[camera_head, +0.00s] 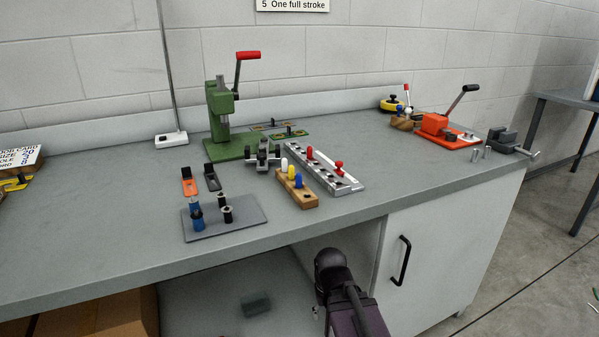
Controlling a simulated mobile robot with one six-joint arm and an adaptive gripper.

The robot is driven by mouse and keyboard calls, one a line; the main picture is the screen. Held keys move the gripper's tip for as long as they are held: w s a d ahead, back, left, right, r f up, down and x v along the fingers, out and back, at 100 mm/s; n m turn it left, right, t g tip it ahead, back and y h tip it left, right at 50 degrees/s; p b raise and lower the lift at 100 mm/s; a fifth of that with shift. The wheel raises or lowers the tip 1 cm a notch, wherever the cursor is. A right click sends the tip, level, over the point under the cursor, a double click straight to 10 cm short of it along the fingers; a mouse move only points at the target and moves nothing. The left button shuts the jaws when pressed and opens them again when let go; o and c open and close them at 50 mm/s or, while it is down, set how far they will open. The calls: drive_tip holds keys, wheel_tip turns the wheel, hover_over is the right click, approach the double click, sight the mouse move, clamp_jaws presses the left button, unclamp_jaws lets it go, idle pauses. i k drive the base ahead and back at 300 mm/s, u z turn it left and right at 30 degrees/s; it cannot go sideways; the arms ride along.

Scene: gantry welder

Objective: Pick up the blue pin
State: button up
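A small wooden block (303,201) on the grey workbench holds a row of pins. They are a white pin (284,164), a yellow pin (291,173) and a blue pin (298,181). The blue pin stands upright at the block's near end, its top uncovered. A dark part of my arm shows low in the middle, in front of the bench. My gripper cannot be made out in this view.
A metal rail with red knobs (339,168) lies just right of the block. A small grey clamp (262,156) and a green press (220,115) stand behind. An orange lever tool (440,128) sits at right. The bench's front right area is clear.

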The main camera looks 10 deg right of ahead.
sight(298, 177)
drive_tip(key=z, duration=0.65)
drive_tip(key=k, duration=1.2)
drive_tip(key=u, duration=0.55)
